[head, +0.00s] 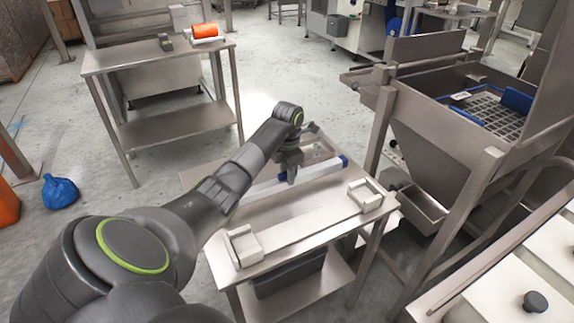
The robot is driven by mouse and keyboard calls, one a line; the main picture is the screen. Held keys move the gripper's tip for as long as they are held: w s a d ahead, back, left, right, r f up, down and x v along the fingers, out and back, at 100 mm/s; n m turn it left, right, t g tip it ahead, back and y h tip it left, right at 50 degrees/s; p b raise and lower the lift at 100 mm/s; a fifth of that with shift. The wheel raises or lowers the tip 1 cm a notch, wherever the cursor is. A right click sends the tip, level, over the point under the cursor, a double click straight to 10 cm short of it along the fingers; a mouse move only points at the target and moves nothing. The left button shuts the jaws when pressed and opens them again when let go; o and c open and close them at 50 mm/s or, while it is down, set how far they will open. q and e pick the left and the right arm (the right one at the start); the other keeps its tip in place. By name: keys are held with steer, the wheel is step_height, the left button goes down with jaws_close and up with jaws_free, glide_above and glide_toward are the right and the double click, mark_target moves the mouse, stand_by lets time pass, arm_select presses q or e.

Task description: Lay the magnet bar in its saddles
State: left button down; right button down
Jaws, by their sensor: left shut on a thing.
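The magnet bar (320,170) is a long silver bar with a blue cap at its right end. It lies across the far part of the steel table (212,272), behind the saddles. My left gripper (291,174) is shut on it near the middle, from above. My arm hides the bar's left end. I cannot tell whether the bar touches the table. The two saddles are pale blocks with notches, a left saddle (243,245) and a right saddle (366,195), at the ends of a flat pale strip (305,221). Both look empty. My right gripper is out of view.
A steel hopper (438,135) on legs stands close to the table's right. A shallow tray (318,148) is at the table's far side. A dark bin (290,275) sits on the lower shelf. Another bench (150,58) with an orange roll (205,31) stands at back left.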

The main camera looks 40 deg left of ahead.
arm_select(q)
steer(key=shift+f, duration=1.6)
steer(key=shift+f, duration=0.15)
steer(key=c, duration=1.3)
jaws_free()
steer(key=shift+c, duration=0.2)
steer(key=shift+o, duration=1.3)
steer(key=shift+s, duration=0.1)
